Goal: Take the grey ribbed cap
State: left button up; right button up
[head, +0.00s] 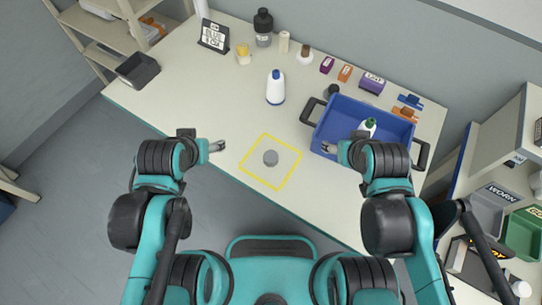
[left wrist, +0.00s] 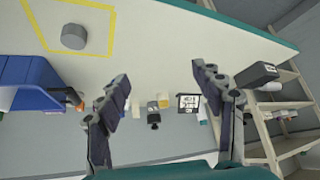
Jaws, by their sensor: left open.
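The grey cap (head: 270,158) lies on the white table inside a yellow square outline (head: 246,172). In the left wrist view the cap (left wrist: 74,36) is at the upper left, also inside the outline; its ribs are too small to make out. My left gripper (head: 220,146) is to the left of the cap, apart from it, over the table's front area. It is open and empty, with its two fingers spread in the left wrist view (left wrist: 164,92). My right gripper (head: 326,147) is to the right of the cap near the blue crate; its fingers are too small to tell.
A blue crate (head: 345,105) with black handles stands at the right, holding a white-and-green bottle (head: 367,127). A white bottle with a blue cap (head: 275,88) stands behind the yellow square. Jars, small boxes and a sign (head: 214,36) line the back. A dark bin (head: 138,69) is at the left.

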pick_arm(q)
jog(key=w+d+n+g+p, duration=0.2)
jog(key=d+n, duration=0.2)
jog(key=n, duration=0.1)
jog(key=n+g+p, duration=0.3)
jog(key=n+g, duration=0.2)
jog(key=n, duration=1)
send_near(271, 156)
jog(key=shift+s+a+f, duration=0.15)
jog(key=shift+a+f, duration=0.05)
jog(key=shift+a, duration=0.2)
jog(key=shift+s+d+f, duration=0.1)
jog(key=shift+d+f, duration=0.15)
jog(key=shift+f+n, duration=0.3)
jog(key=f+b, duration=0.1)
jog(key=f, duration=0.1)
jog(key=f+b, duration=0.1)
jog(key=f, duration=0.2)
jog(key=f+b, duration=0.1)
jog(key=f, duration=0.1)
jog(key=shift+w+d+f, duration=0.15)
jog(key=shift+w+f, duration=0.05)
jog(key=shift+w, duration=0.15)
jog(key=c, duration=1)
